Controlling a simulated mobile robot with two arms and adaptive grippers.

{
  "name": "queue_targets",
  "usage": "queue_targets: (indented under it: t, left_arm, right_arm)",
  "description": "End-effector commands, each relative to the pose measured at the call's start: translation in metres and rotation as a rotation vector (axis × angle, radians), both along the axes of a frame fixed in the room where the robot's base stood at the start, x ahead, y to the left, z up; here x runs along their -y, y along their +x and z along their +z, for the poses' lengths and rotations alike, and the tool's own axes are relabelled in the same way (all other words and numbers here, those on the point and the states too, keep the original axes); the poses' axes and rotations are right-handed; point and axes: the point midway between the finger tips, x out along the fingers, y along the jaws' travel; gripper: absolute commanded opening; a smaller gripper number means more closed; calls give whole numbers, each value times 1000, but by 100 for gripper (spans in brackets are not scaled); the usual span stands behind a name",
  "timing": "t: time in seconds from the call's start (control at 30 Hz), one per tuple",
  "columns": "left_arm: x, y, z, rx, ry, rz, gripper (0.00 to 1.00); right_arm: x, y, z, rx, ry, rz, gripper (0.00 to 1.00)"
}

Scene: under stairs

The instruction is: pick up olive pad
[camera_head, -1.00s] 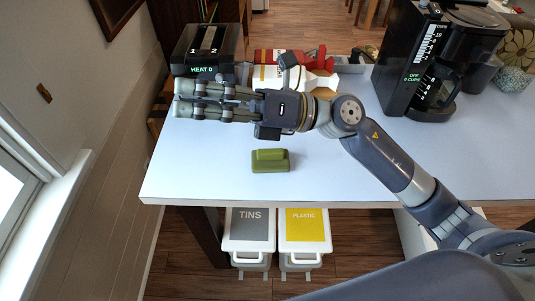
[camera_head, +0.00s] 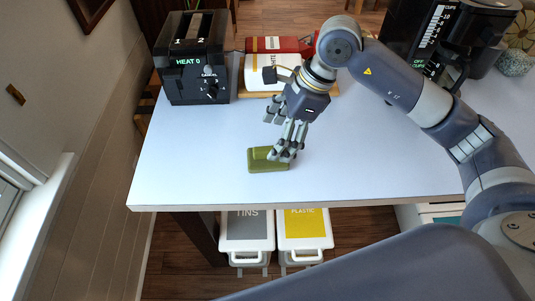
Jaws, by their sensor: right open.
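The olive pad (camera_head: 261,160) is a small green block with a raised top, lying on the white table (camera_head: 185,170) near its front edge. My right gripper (camera_head: 282,142) reaches down from the upper right, its fingers pointing at the pad. The fingers are open, and their tips overlap the pad's right part in the view. I cannot tell whether they touch it. The pad's right end is partly hidden by the fingers. My left gripper is not in view.
A black toaster (camera_head: 193,75) stands at the back left. A black coffee maker (camera_head: 410,45) stands at the back right. Two bins (camera_head: 247,232) are below the table. The table's left front is clear.

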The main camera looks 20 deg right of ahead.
Motion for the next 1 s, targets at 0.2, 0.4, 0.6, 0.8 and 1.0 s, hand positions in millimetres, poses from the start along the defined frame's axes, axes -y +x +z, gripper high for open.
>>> queue_targets:
  t: [0.2,0.4,0.6,0.8,1.0]
  left_arm:
    - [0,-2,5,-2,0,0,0]
    - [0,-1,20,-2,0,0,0]
    - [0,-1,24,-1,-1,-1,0]
    - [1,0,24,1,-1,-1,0]
    - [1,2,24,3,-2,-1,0]
  right_arm:
    - [-7,1,-16,-1,1,0,78]
    - [-14,1,-39,-6,3,0,78]
    - [-22,4,-62,-1,3,1,78]
    - [-22,5,-64,2,3,0,78]
    - [-22,5,-64,1,3,0,44]
